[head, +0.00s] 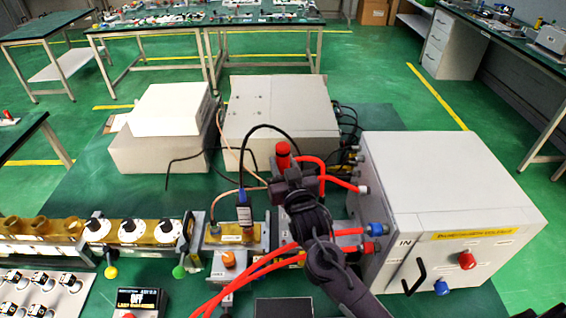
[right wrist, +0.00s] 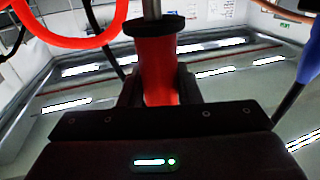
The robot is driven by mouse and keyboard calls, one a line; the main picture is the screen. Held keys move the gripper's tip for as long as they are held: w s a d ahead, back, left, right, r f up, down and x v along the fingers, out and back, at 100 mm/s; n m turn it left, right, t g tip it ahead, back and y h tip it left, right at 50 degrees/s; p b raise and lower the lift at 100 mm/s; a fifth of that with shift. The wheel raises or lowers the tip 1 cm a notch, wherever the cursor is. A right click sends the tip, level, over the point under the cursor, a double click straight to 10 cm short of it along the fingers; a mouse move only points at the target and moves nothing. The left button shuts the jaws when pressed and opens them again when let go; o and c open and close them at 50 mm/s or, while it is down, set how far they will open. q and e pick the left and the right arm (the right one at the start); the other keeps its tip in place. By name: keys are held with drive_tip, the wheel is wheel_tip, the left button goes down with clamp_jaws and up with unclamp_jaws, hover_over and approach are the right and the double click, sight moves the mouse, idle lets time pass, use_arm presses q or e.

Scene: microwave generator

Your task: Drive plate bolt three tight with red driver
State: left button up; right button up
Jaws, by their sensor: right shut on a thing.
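My right gripper (head: 284,180) is shut on the red driver (head: 283,154), whose red top stands up above the fingers in the head view. The right wrist view also shows the red handle (right wrist: 157,72) between the two dark fingers, with a dark collar and a metal shaft beyond it. In the head view the driver looks about upright, over the metal part between the brass waveguide (head: 237,235) and the big grey cabinet (head: 440,180). My gripper and arm hide the driver's tip and what lies below it. I cannot make out plate bolt three. My left gripper is not in view.
Red hoses (head: 265,268) and dark cables loop close around my right gripper. A blue-bodied probe (head: 244,212) stands just left of it. Two pale boxes (head: 280,105) (head: 160,145) stand behind. A small display (head: 142,301) sits at the front left.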

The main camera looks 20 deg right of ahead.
sight(285, 157)
drive_tip(key=shift+f+b, duration=1.05)
drive_tip(key=shift+f, duration=0.65)
drive_tip(key=shift+s+f+b, duration=0.1)
drive_tip(key=shift+f+b, duration=0.25)
drive_tip(key=shift+f, duration=0.85)
idle(2.4)
drive_tip(key=shift+r+p, duration=4.05)
drive_tip(key=shift+r, duration=0.75)
